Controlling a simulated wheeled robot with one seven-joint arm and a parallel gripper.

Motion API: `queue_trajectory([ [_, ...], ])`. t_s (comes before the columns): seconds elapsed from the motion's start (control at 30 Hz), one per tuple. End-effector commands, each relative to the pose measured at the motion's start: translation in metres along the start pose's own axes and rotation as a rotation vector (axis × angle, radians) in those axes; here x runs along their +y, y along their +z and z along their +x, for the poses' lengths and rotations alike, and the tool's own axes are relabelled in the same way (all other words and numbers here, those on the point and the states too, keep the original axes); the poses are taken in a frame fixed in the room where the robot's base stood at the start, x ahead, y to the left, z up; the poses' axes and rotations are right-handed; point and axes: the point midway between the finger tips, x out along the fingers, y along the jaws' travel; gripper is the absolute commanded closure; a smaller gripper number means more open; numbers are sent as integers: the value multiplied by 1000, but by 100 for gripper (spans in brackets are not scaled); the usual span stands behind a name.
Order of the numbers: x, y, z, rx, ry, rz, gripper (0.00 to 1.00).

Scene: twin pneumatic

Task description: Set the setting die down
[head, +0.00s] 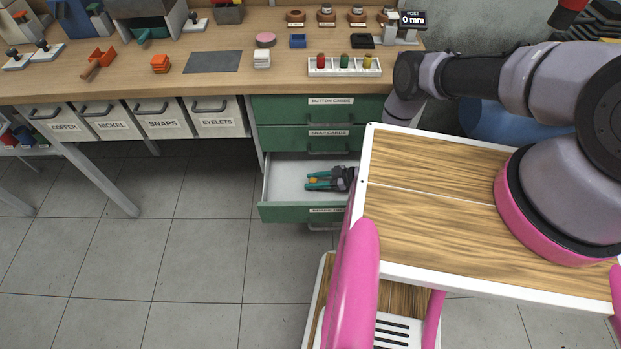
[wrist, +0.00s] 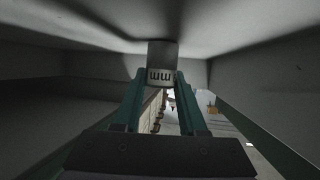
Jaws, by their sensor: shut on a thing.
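My gripper (head: 312,181) is inside the open bottom drawer, its teal fingers pointing left and low over the pale drawer floor (head: 284,178). In the wrist view, the fingers (wrist: 160,85) are shut on the setting die (wrist: 162,62), a small grey cylinder marked with dark "mm" lettering that appears upside down. In the head view the die is mostly hidden by the fingers; a small orange patch shows between them, and I cannot tell whether it belongs to the die. I cannot tell whether the die touches the drawer floor.
The drawer's green front (head: 297,212) and side walls surround my gripper closely. Closed green drawers (head: 305,140) stand above it. The bench top (head: 130,75) carries a white rack (head: 344,69) with coloured handles, a dark mat (head: 212,62) and small blocks. Open tiled floor lies in front.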

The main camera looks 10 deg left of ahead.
Motion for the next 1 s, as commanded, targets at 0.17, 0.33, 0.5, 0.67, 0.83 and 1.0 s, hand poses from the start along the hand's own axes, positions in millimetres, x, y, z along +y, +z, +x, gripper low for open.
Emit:
queue_trajectory([
  [0.17, 0, 0, 0, 0, 0, 0, 29],
  [0.33, 0, -1, 0, 0, 0, 0, 29],
  [0.5, 1, -1, -6, 0, 1, 0, 29],
  [0.67, 2, -1, -31, 0, 3, 3, 29],
  [0.83, 1, 0, -58, -1, 3, 3, 29],
  [1.0, 0, -1, -73, 0, 0, 1, 29],
])
